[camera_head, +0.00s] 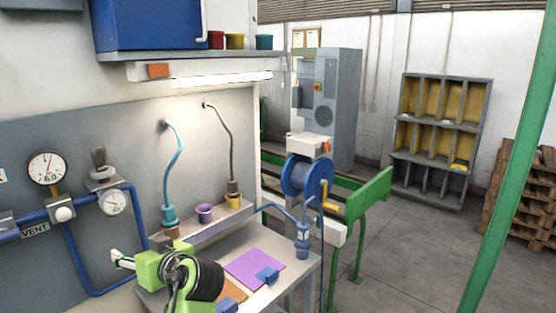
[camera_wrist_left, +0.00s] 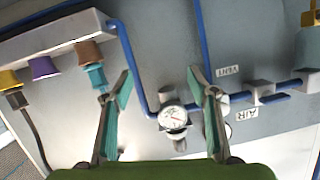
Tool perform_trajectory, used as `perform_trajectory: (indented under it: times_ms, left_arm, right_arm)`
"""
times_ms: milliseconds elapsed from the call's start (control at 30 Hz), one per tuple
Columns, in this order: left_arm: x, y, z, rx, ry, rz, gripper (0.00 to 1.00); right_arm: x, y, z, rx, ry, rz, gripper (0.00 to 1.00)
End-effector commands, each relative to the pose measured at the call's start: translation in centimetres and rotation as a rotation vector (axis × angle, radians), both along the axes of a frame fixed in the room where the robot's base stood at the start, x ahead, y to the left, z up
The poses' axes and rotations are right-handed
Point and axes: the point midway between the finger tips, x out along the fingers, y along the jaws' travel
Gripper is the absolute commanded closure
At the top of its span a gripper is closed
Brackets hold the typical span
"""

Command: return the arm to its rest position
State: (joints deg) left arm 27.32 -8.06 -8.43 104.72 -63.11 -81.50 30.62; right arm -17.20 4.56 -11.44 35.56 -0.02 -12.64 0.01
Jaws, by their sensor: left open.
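My left arm, green with a black ribbed sleeve (camera_head: 208,281), comes in low in the head view. Its left gripper (camera_head: 122,259) points left toward the grey wall panel, in front of the workbench. In the left wrist view the left gripper (camera_wrist_left: 164,100) has its two teal-padded fingers spread wide apart with nothing between them. A round gauge (camera_wrist_left: 172,118) and blue pipe show beyond the fingers. My right gripper is not in view.
Gauges (camera_head: 46,168) and blue pipes line the panel. A blue reel (camera_head: 306,177) stands right.

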Motion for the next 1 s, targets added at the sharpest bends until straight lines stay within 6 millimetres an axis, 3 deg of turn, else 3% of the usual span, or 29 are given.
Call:
perform_trajectory:
  times_ms: [33,200,400,500,700,967,1000]
  left_arm:
    - [-1.6,0.1,-4.1,-0.030,0.078,-0.040,0.47]
    - [-7.3,-1.4,-14.6,-0.137,0.310,-0.204,0.47]
    - [-16.5,-4.6,-23.6,-0.259,0.563,-0.427,0.47]
    - [-20.7,-6.5,-26.0,-0.309,0.657,-0.531,0.47]
    - [-27.2,-9.5,-28.3,-0.389,0.785,-0.690,0.47]
    - [-34.3,-12.8,-29.2,-0.476,0.903,-0.863,0.47]
    - [-34.2,-12.9,-30.0,-0.478,0.910,-0.867,0.47]
  right_arm:
    - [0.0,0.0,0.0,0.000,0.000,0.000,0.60]
    - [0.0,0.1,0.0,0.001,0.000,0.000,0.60]
    - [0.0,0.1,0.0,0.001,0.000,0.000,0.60]
    - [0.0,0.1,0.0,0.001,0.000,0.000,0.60]
    - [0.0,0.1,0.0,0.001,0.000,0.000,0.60]
    - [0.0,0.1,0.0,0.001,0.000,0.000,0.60]
    - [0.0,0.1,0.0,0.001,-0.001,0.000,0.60]
